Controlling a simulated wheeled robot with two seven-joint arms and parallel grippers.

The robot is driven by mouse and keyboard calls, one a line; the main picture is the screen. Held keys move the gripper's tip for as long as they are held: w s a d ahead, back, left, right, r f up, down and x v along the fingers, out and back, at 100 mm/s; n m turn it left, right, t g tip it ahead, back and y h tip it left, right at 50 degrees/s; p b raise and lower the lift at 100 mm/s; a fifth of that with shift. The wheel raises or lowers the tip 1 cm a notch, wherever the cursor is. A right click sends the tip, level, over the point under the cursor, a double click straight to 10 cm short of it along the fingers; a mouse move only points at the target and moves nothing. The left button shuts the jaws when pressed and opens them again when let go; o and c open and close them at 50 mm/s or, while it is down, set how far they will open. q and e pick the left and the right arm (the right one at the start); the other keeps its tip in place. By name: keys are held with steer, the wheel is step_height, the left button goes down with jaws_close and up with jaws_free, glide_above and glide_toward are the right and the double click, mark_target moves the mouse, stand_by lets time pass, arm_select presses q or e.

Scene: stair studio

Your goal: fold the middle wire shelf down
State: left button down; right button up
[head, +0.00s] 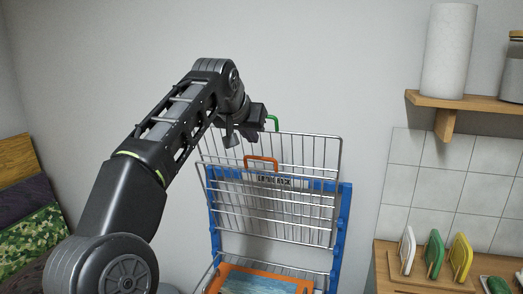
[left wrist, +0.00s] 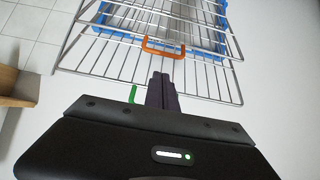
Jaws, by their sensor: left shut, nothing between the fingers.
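A wire rack with blue posts (head: 344,215) stands against the wall. Wire shelf panels stand folded up at its upper part and overlap. One upright panel (head: 318,152) has a green handle (head: 273,123) at its top edge. An orange handle (head: 262,160) sits lower, on the wire panel (head: 285,212) in front of the label; I cannot tell for certain which panel is the middle shelf. My left gripper (head: 233,138) is at the top left of the panels, left of the green handle. In the left wrist view its fingers (left wrist: 162,85) are shut and empty, between the green handle (left wrist: 133,94) and orange handle (left wrist: 165,52).
Low in the rack lies an orange-framed item (head: 262,277). At right, a counter (head: 415,280) holds white, green and yellow boards in a stand. Above it a wooden wall shelf (head: 470,103) carries a paper roll (head: 449,50) and a jar. The wall above the rack is clear.

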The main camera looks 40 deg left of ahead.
mark_target(260, 158)
arm_select(q)
steer(key=shift+w+f, duration=0.1)
steer(key=p+x, duration=0.1)
steer(key=x, duration=0.8)
steer(key=shift+w+a+f+p, duration=0.1)
steer(key=shift+w+f+p, duration=0.05)
steer(key=shift+p, duration=0.15)
steer(key=shift+w+f, duration=0.15)
steer(key=shift+f, duration=0.1)
